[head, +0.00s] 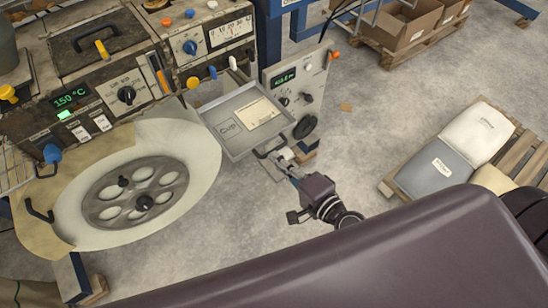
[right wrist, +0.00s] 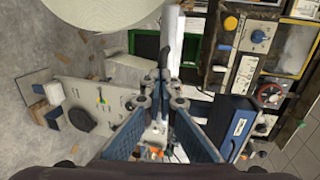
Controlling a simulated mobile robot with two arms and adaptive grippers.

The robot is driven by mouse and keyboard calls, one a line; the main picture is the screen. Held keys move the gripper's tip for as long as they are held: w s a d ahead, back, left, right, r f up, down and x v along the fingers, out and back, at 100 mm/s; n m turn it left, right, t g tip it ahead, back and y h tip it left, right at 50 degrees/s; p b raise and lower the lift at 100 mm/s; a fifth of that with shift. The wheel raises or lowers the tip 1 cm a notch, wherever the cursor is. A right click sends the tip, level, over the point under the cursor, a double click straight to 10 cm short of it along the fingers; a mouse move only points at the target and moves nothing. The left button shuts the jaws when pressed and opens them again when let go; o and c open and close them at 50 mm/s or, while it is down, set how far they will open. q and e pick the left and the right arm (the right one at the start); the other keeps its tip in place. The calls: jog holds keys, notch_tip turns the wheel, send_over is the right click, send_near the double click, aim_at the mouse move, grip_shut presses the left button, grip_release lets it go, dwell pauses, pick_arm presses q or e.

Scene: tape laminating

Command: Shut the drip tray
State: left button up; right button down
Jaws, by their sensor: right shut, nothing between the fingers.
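The drip tray (head: 225,136) is a shallow grey metal tray. It sticks out from the front of the machine, between the paper roll and the grey control box, with a pale label and a cup mark inside. A dark handle (head: 268,151) is at its near corner. My right gripper (head: 282,162) is just in front of this handle, shut and empty. In the right wrist view the gripper's fingers (right wrist: 161,98) come together close to a dark upright bar. Whether they touch the handle I cannot tell. My left gripper is not in view.
The large paper roll (head: 205,160) stands left of the tray. The grey control box (head: 309,76) with knobs is close on its right. A pallet with sacks (head: 467,135) is at the right, and cardboard boxes (head: 398,33) are behind.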

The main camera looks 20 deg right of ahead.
aim_at(239, 117)
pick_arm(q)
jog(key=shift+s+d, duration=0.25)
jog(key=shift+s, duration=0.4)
pick_arm(e)
jog(key=shift+r, duration=0.1)
